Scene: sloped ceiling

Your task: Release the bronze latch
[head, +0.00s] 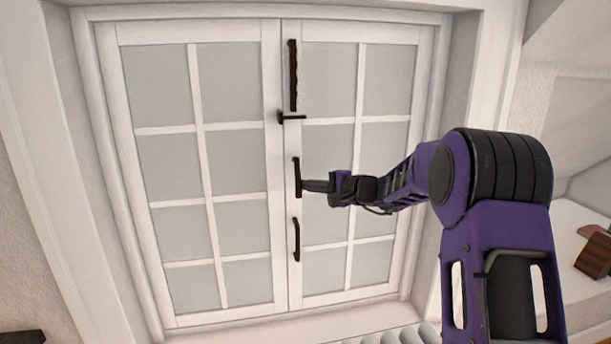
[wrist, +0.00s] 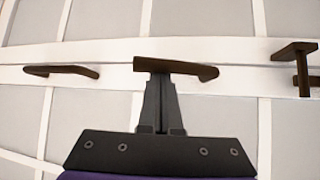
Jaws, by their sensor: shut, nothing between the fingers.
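Dark bronze fittings line the meeting edge of a white double window. A lower handle (head: 296,240) is at the left in the wrist view (wrist: 62,70). I cannot tell which fitting is the named latch. My gripper (head: 304,186) is shut and empty, its fingertips (wrist: 160,78) at the middle handle. Whether they touch it is unclear.
The window (head: 165,165) has white frames and pale panes, and looks closed. A ribbed white object (head: 400,336) is at the bottom edge. A brown item (head: 595,257) lies at far right.

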